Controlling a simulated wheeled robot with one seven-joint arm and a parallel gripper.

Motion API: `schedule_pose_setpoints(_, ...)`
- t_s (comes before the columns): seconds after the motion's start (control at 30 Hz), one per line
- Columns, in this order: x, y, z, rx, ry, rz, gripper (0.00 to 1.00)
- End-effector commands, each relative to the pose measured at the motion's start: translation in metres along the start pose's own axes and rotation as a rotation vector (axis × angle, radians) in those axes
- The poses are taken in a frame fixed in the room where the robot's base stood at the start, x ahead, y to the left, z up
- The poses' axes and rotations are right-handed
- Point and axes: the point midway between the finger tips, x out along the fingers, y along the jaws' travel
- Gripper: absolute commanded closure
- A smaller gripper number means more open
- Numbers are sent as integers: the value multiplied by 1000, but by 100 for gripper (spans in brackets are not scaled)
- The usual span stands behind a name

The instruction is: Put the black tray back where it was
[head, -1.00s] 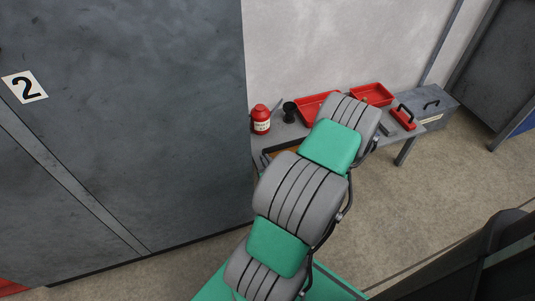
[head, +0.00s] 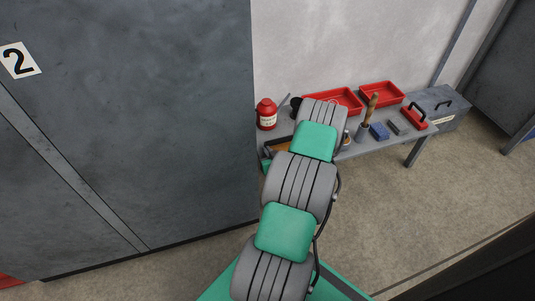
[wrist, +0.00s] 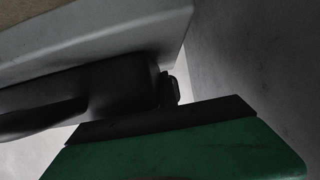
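No black tray can be made out for certain. In the head view a dark-edged, flat item with a brownish inside (head: 282,147) shows at the left end of the grey bench (head: 352,150), partly behind my arm. My grey and green arm reaches to the bench and hides my gripper there. In the wrist view a dark, rounded shape (wrist: 110,88) lies close to the camera, above a green part with a dark upper edge (wrist: 180,152). I cannot tell whether my fingers are open or shut, or on what.
A tall grey cabinet (head: 130,120) stands left. The floor right of my arm is clear.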

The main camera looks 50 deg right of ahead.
Motion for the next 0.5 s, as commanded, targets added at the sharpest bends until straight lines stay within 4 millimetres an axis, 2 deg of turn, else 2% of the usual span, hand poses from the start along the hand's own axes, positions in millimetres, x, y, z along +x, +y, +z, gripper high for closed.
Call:
schedule_pose_setpoints(0.2,1,1,2,-2,2,1,100)
schedule_pose_setpoints(0.5,0,0,1,0,0,0,75)
